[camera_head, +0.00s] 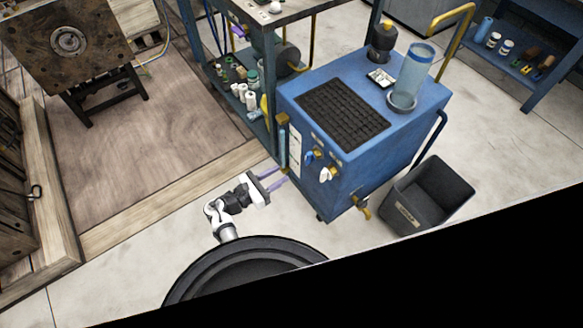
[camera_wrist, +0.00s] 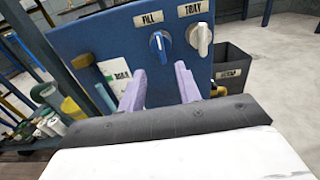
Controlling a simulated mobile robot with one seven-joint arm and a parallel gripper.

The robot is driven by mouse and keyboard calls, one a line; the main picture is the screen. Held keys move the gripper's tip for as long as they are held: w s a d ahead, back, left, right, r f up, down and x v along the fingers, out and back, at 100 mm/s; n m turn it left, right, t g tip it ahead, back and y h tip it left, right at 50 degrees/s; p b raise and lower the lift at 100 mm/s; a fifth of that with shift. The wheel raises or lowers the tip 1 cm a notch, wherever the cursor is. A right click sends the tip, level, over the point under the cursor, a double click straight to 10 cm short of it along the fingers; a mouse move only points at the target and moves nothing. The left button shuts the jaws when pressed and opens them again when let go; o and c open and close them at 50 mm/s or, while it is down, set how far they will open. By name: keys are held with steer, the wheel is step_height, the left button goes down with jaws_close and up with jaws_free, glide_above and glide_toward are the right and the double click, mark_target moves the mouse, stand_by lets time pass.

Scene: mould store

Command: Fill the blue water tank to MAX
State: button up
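A blue machine cabinet (camera_head: 360,150) carries a clear upright cylinder with a blue band near its top (camera_head: 413,70), which looks like the water tank. Its water level and any MAX mark are too small to read. On the cabinet's front are a blue knob under a FILL label (camera_wrist: 160,45) and a white knob under a TRAY label (camera_wrist: 200,38). Both also show in the head view, the blue one (camera_head: 311,156) left of the white one (camera_head: 326,174). My gripper (camera_wrist: 160,74) is open and empty. Its purple fingers point at the cabinet front, apart from the FILL knob, just below it.
A dark grey bin (camera_head: 432,195) stands right of the cabinet. A brass tap (camera_head: 362,208) sticks out low on the front. A shelf rack with bottles (camera_head: 245,95) stands left. A black grate (camera_head: 343,113) lies on the cabinet top. Floor before the cabinet is clear.

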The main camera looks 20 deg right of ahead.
steer(key=shift+v, duration=1.6)
